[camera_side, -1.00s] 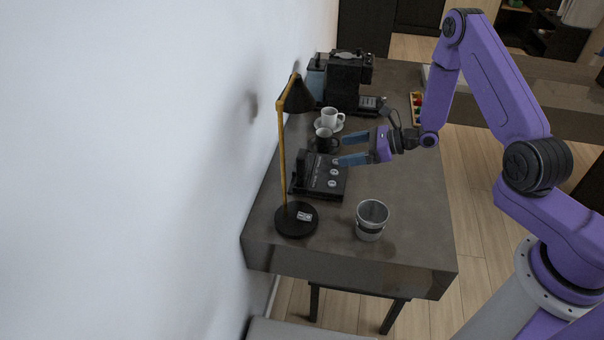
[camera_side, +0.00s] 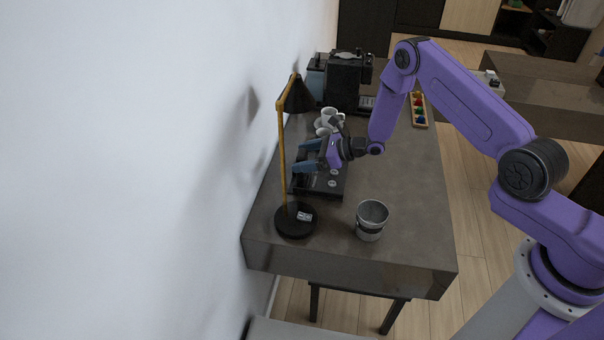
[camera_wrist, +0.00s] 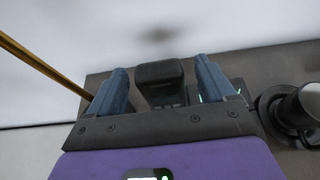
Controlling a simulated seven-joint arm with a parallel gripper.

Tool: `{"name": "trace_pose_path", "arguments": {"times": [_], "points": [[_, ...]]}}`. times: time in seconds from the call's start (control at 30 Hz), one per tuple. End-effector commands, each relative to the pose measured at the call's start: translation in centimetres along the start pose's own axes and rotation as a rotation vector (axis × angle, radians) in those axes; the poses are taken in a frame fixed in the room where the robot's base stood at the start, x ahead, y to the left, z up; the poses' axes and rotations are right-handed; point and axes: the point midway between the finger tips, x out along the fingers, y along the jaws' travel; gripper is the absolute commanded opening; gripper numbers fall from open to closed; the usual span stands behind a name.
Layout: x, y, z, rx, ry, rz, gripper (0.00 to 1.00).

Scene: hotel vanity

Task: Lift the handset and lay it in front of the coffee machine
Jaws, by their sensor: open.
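My purple gripper (camera_side: 304,156) is open, with its blue fingers over the black desk phone (camera_side: 326,186) beside the lamp. In the wrist view the dark end of the handset (camera_wrist: 159,73) shows between the two spread fingers; I cannot tell whether they touch it. In the side view the fingers and wrist hide most of the handset. The black coffee machine (camera_side: 344,82) stands at the far end of the vanity, with a keypad-like dark item at its front partly hidden by my arm.
A yellow-stemmed lamp (camera_side: 283,160) with a black base stands left of the phone, close to the fingers. White cups (camera_side: 328,116) stand between phone and machine. A grey bin (camera_side: 371,219) is at the near right. A tray of colourful items (camera_side: 418,110) lies far right. The right middle is clear.

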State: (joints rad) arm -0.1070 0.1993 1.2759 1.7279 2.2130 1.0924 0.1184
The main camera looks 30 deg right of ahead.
Motion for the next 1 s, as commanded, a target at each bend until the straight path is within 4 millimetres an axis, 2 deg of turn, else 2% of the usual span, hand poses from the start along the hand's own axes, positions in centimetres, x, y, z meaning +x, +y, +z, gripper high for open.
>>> {"name": "trace_pose_path", "arguments": {"times": [0.13, 0.37, 0.47, 0.6, 0.63, 1.0], "points": [[0.99, 0.0, 0.0, 0.001, -0.001, 0.0, 0.83], [1.07, 0.0, 0.0, 0.001, 0.0, 0.0, 0.83], [1.05, 0.0, 0.0, 0.001, 0.0, 0.0, 0.54], [1.04, -0.01, 0.0, 0.001, 0.0, 0.0, 0.08], [1.04, -0.01, 0.0, 0.001, 0.0, 0.0, 0.01], [0.9, -0.06, 0.42, 0.0, -0.002, -0.001, 0.01]]}}
